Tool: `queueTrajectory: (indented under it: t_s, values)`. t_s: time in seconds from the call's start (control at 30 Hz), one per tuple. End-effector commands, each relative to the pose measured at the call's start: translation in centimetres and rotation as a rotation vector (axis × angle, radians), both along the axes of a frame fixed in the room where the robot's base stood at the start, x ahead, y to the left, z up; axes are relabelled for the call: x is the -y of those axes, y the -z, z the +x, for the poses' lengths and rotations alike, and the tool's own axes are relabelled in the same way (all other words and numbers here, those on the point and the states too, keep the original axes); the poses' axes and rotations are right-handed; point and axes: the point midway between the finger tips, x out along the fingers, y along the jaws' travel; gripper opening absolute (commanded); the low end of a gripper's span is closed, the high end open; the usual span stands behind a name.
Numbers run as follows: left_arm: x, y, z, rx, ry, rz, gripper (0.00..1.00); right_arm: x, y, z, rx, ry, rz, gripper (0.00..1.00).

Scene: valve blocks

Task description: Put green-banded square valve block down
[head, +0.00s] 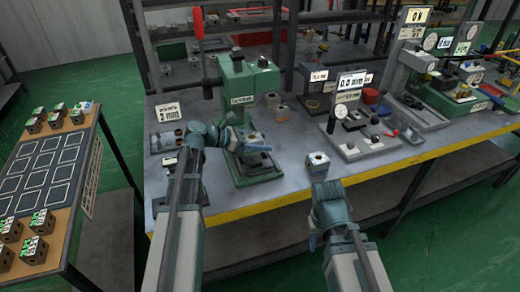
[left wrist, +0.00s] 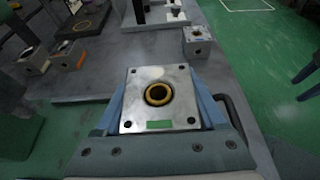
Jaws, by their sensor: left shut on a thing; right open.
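The green-banded square valve block (left wrist: 160,78) is a metal block with a round brass-ringed bore, corner holes and a green mark on its top face. My left gripper (left wrist: 160,105) is shut on it, with a blue finger on either side. In the head view the held block (head: 255,137) is over or in front of the base of the green press (head: 238,92); its underside is hidden, so I cannot tell if it touches anything. My right gripper (head: 324,190) is open and empty at the bench's front edge, just in front of another square block (head: 318,160).
The grey workbench (head: 300,215) has a yellow front edge. A fixture with a display (head: 350,82) stands right of the press. A side table (head: 90,150) at left carries a marked grid and several green-labelled blocks. Bare bench lies around the square block near my right gripper.

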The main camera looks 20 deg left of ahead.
Motion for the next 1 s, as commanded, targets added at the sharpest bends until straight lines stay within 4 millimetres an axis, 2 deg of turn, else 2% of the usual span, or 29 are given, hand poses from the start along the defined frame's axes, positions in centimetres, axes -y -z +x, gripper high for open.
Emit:
queueTrajectory:
  t_s: [0.17, 0.43, 0.73, 1.0]
  values:
    - [0.0, 0.6, -0.1, 0.000, 0.000, -0.002, 0.00, 0.0, 0.7, 0.0, 0.000, 0.000, 0.000, 0.50]
    - [-0.6, 3.6, -0.3, 0.001, -0.003, -0.002, 0.00, 0.0, 3.6, 0.0, 0.000, 0.000, 0.000, 0.50]
    - [-0.6, 3.4, -0.4, 0.001, -0.004, -0.002, 0.00, 0.0, 3.5, 0.0, 0.000, 0.000, 0.000, 0.50]
    - [-0.6, 4.3, -0.4, 0.001, -0.004, -0.002, 0.00, 0.0, 4.3, 0.0, 0.000, 0.000, 0.000, 0.50]
